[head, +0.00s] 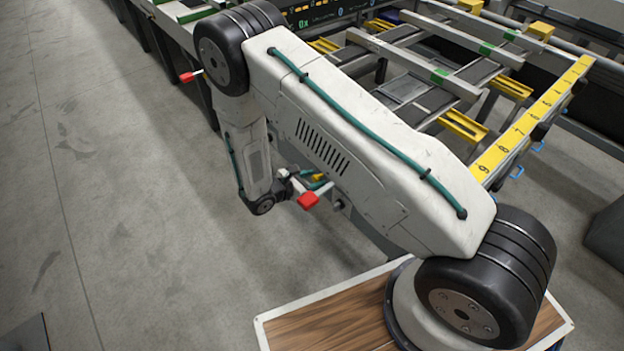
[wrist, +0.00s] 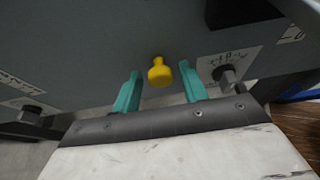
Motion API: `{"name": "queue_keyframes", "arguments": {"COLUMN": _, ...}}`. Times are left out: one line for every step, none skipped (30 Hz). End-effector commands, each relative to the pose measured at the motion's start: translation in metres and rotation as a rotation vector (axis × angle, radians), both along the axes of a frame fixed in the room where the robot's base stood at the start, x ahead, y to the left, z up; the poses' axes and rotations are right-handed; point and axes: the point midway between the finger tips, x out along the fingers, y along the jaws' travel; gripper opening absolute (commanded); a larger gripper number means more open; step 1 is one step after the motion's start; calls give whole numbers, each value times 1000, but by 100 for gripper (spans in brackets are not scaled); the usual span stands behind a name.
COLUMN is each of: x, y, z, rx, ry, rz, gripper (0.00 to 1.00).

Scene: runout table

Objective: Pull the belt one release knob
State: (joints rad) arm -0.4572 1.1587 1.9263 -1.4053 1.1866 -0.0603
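A yellow knob (wrist: 159,73) sticks out from a dark grey panel (wrist: 95,60) in the wrist view. My gripper (wrist: 159,80) is open, with one teal finger on each side of the knob and visible gaps to both. The fingers do not appear to touch it. In the head view my gripper (head: 317,183) is small and partly hidden by my arm, with a yellow spot that looks like the knob (head: 318,177) at its fingers. I cannot read the panel labels well enough to tell which belt this knob belongs to.
Black bolt-like parts (wrist: 228,77) and white labels (wrist: 25,103) flank the knob on the panel. Red-tipped levers (head: 308,200) (head: 187,77) stick out from the table side. The runout table (head: 430,65) has rails and a yellow numbered scale (head: 535,115). Open floor (head: 90,180) lies left.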

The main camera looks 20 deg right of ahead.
Motion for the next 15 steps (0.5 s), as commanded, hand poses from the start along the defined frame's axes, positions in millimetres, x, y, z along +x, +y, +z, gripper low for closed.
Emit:
{"name": "queue_keyframes", "arguments": {"x": 0, "y": 0, "z": 0, "rx": 0, "ry": 0, "rz": 0, "gripper": 28}}
{"name": "queue_keyframes", "arguments": {"x": 0, "y": 0, "z": 0, "rx": 0, "ry": 0, "rz": 0, "gripper": 20}}
{"name": "queue_keyframes", "arguments": {"x": 0, "y": 0, "z": 0, "rx": 0, "ry": 0, "rz": 0, "gripper": 9}}
{"name": "queue_keyframes", "arguments": {"x": 0, "y": 0, "z": 0, "rx": 0, "ry": 0, "rz": 0, "gripper": 0}}
{"name": "queue_keyframes", "arguments": {"x": 0, "y": 0, "z": 0, "rx": 0, "ry": 0, "rz": 0, "gripper": 0}}
{"name": "queue_keyframes", "arguments": {"x": 0, "y": 0, "z": 0, "rx": 0, "ry": 0, "rz": 0, "gripper": 0}}
{"name": "queue_keyframes", "arguments": {"x": 0, "y": 0, "z": 0, "rx": 0, "ry": 0, "rz": 0, "gripper": 0}}
{"name": "queue_keyframes", "arguments": {"x": 0, "y": 1, "z": 0, "rx": 0, "ry": 0, "rz": 0, "gripper": 0}}
{"name": "queue_keyframes", "arguments": {"x": -1, "y": 4, "z": 0, "rx": 0, "ry": 0, "rz": 1, "gripper": 0}}
{"name": "queue_keyframes", "arguments": {"x": -2, "y": 7, "z": 0, "rx": 0, "ry": 0, "rz": 1, "gripper": 0}}
{"name": "queue_keyframes", "arguments": {"x": -3, "y": 11, "z": 0, "rx": 0, "ry": 0, "rz": 2, "gripper": 0}}
{"name": "queue_keyframes", "arguments": {"x": -4, "y": 15, "z": 0, "rx": 0, "ry": 0, "rz": 3, "gripper": 0}}
{"name": "queue_keyframes", "arguments": {"x": -5, "y": 17, "z": 0, "rx": 0, "ry": 0, "rz": 2, "gripper": 0}}
{"name": "queue_keyframes", "arguments": {"x": -6, "y": 18, "z": 0, "rx": 0, "ry": 1, "rz": 1, "gripper": 0}}
{"name": "queue_keyframes", "arguments": {"x": -6, "y": 18, "z": 0, "rx": 0, "ry": 0, "rz": 0, "gripper": 0}}
